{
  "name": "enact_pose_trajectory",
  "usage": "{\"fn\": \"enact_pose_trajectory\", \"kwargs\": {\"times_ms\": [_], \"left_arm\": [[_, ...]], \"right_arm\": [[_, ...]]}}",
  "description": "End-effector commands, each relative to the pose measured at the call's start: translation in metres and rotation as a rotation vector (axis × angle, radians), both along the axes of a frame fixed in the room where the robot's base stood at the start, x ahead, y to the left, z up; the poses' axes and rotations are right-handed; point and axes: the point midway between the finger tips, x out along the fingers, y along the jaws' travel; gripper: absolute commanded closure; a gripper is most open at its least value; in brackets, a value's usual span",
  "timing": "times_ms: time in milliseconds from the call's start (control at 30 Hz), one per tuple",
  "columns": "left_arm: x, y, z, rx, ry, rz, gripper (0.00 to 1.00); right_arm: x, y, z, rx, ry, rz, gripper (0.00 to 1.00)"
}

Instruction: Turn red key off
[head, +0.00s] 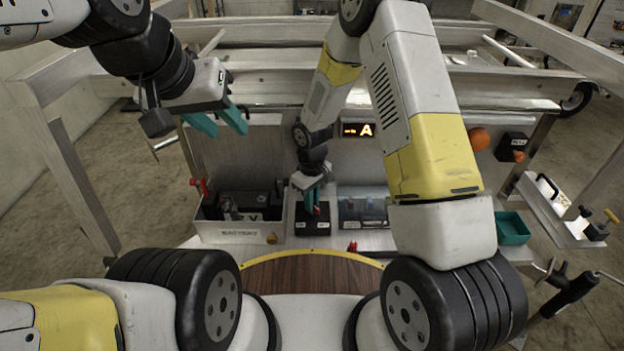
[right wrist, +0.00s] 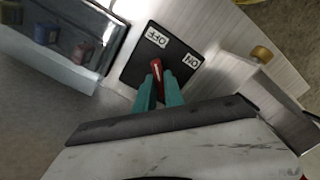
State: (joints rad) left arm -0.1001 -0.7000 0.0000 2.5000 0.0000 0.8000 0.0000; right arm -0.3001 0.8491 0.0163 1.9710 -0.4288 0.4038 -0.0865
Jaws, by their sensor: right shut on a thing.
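The red key (right wrist: 157,72) sits on a black switch plate (right wrist: 134,74) with white OFF and ON labels. In the right wrist view, its visible end points up towards the OFF label, and the ON label is to its right. My right gripper (right wrist: 158,92) is shut on the key, with teal fingers on both sides hiding its lower part. In the head view, the right gripper (head: 313,196) reaches down to the switch plate (head: 312,227), and the key is mostly hidden. My left gripper (head: 222,121) is open and empty, high at the left.
An open battery box (head: 238,231) stands left of the switch plate, with a red-handled part (head: 200,187) at its side. A clear-covered case (head: 362,208) is right of the plate. A green tray (head: 512,228) and a lit display (head: 364,130) are further right and behind.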

Motion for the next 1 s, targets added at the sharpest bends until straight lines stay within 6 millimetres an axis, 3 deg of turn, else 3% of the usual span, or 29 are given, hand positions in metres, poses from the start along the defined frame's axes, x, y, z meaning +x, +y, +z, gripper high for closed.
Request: {"fn": "enact_pose_trajectory", "kwargs": {"times_ms": [233, 267, 367, 733, 1000], "left_arm": [[0.0, 0.0, 0.0, 0.0, 0.0, 0.0, 0.64], [0.0, 0.0, 0.0, 0.0, 0.0, 0.0, 0.64], [0.0, 0.0, 0.0, 0.0, 0.0, 0.0, 0.64], [0.0, 0.0, 0.0, 0.0, 0.0, 0.0, 0.64], [0.0, 0.0, 0.0, 0.0, 0.0, 0.0, 0.64]], "right_arm": [[0.0, 0.0, 0.0, -0.001, 0.001, 0.004, 1.0], [0.0, 0.0, 0.0, -0.001, 0.001, 0.004, 0.85], [0.0, 0.0, 0.0, -0.001, 0.001, 0.003, 0.66], [0.0, 0.0, 0.004, -0.001, -0.001, 0.001, 0.65], [0.001, 0.0, 0.046, 0.001, -0.004, 0.001, 0.65]]}}
